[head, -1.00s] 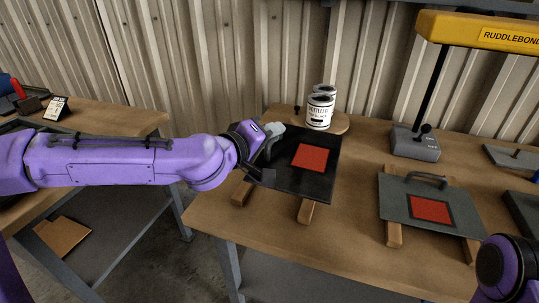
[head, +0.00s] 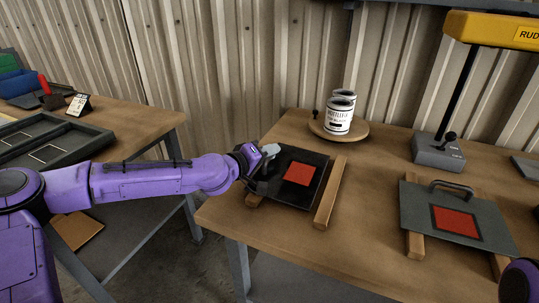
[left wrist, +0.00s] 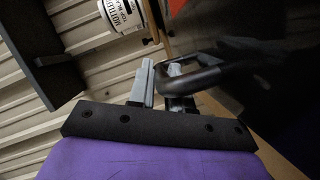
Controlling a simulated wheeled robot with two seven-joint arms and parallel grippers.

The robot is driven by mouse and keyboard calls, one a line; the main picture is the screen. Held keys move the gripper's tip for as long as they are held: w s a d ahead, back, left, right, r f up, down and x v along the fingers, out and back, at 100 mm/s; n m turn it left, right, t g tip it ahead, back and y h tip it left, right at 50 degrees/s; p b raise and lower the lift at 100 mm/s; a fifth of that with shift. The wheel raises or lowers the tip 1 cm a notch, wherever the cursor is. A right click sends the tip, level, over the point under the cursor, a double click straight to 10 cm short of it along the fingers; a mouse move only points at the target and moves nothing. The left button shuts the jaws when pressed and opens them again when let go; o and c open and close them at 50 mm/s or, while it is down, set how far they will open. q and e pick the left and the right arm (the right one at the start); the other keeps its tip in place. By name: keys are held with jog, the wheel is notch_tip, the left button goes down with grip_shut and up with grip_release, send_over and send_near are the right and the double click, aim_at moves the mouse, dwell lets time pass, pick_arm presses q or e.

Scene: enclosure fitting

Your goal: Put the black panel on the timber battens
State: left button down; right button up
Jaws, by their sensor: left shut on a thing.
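The black panel (head: 316,165) has a red square on its face and a dark handle at its left side. My left gripper (head: 266,160) is shut on that handle, which also shows between the fingers in the left wrist view (left wrist: 190,78). The right timber batten (head: 331,192) lies fully uncovered beside the panel's right edge. My right gripper is out of view.
A grey panel (head: 415,205) with a red square rests on another pair of battens to the right. White cans (head: 339,114) stand on a round wooden board behind the black panel. A grey box with a lever (head: 438,153) stands further right.

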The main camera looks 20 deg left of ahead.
pick_arm(q)
jog(key=shift+r, duration=0.15)
jog(key=c, duration=1.1)
grip_release()
jog(key=shift+s+f, duration=0.1)
jog(key=shift+f, duration=0.15)
jog(key=shift+o, duration=0.2)
jog(key=shift+r, duration=0.2)
jog(key=p+v, duration=0.2)
jog(key=v, duration=0.1)
jog(key=p+v, duration=0.1)
jog(key=v, duration=0.3)
jog(key=p+v, duration=0.2)
jog(key=v, duration=0.1)
jog(key=shift+s+a+r+p, duration=0.15)
jog(key=shift+s+r+p, duration=0.1)
jog(key=shift+r+p, duration=0.15)
jog(key=shift+s+a+f+p, duration=0.1)
jog(key=shift+s+a+p, duration=0.05)
jog(key=shift+s+p, duration=0.35)
jog(key=shift+s+f, duration=0.15)
